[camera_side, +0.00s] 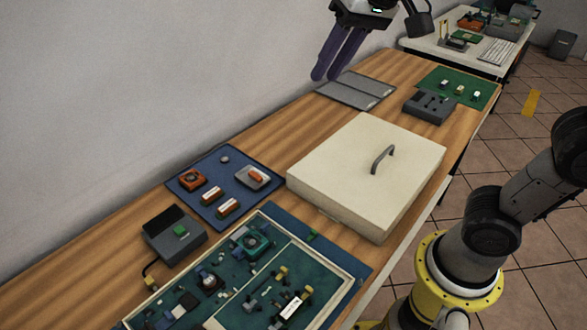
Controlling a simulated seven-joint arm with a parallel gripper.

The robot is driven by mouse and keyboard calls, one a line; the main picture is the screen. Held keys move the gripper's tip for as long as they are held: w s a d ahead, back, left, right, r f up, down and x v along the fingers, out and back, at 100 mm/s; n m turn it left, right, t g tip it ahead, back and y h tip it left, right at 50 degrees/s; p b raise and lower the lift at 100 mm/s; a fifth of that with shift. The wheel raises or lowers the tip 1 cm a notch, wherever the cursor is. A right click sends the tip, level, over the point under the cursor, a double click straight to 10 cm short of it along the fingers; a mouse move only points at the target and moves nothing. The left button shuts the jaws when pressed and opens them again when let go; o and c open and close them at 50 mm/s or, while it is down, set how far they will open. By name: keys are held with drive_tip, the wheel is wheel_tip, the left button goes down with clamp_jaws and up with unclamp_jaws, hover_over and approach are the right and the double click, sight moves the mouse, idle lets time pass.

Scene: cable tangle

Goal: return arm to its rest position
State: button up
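My gripper (334,72) hangs at the top of the camera_side view, above the far part of the wooden bench. Its two long dark purple fingers point down and lie close together in this view, with a thin dark line between them. I see nothing held between them, but I cannot tell whether they touch. The fingertips show in front of the wall, near a grey two-part tray (357,90). The upper part of the arm leaves the frame at the top. My arm's base stands at the lower right beside the bench.
A large cream lid or box with a handle (340,165) sits mid-bench. A blue mat (205,180) with small parts, a framed green board (262,285) and a grey device (172,236) are nearer. A dark grey block (429,107) and green mat (480,90) lie farther back.

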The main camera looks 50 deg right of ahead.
drive_tip(key=s+d+f+n+h, duration=0.1)
drive_tip(key=s+d+f+n, duration=0.3)
drive_tip(key=s+f, duration=0.8)
drive_tip(key=shift+s+d+t, duration=0.4)
drive_tip(key=shift+s+d, duration=0.5)
drive_tip(key=shift+d, duration=0.25)
drive_tip(key=shift+o, duration=0.3)
